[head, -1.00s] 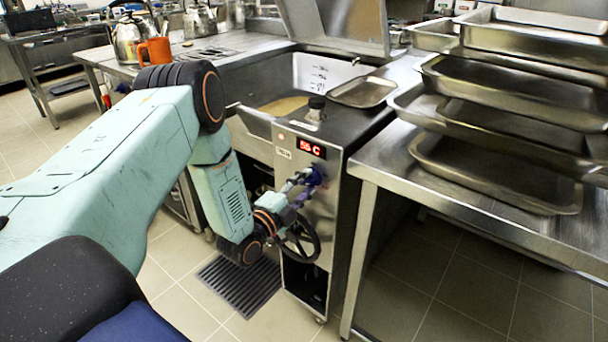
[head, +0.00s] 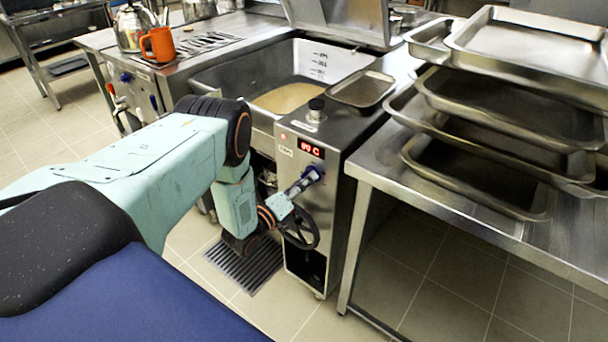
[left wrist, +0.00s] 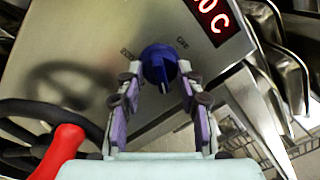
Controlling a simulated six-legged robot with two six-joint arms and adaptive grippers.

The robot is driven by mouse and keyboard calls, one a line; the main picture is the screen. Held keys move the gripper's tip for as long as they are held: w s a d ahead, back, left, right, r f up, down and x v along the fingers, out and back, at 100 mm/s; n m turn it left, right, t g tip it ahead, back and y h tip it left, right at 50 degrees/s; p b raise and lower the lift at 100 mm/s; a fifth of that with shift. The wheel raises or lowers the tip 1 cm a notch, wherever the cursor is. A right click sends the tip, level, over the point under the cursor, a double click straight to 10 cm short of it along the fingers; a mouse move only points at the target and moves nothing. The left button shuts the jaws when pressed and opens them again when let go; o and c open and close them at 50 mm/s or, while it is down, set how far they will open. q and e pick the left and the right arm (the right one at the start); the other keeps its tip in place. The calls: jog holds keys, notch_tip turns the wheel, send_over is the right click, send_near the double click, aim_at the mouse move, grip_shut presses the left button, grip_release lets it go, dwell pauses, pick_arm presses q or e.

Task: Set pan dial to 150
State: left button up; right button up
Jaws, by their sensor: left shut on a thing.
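The blue pan dial (head: 315,172) is on the steel front panel of the tilting pan (head: 232,78). In the left wrist view the dial (left wrist: 159,65) shows a dark pointer line, with small printed labels on either side. My left gripper (head: 303,183) is shut on the dial; its fingers (left wrist: 160,82) sit on both sides of it. The red display (head: 311,148) above the dial seems to read 90 C; only its right end (left wrist: 215,14) shows in the wrist view. My right gripper is not in view.
A black handwheel (head: 301,230) is just below the dial; its red handle (left wrist: 58,152) shows at lower left in the wrist view. Stacked steel trays (head: 500,100) stand on the right table. A floor grate (head: 246,267) lies below the panel.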

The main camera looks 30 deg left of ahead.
pick_arm(q)
jog(key=shift+m+g+h+p, duration=0.3)
jog(key=shift+m+g+p, duration=0.1)
jog(key=shift+m+p, duration=4.45)
jog(key=shift+m+b, duration=0.55)
jog(key=shift+b, duration=0.05)
jog(key=o, duration=1.2)
jog(key=shift+a, duration=0.1)
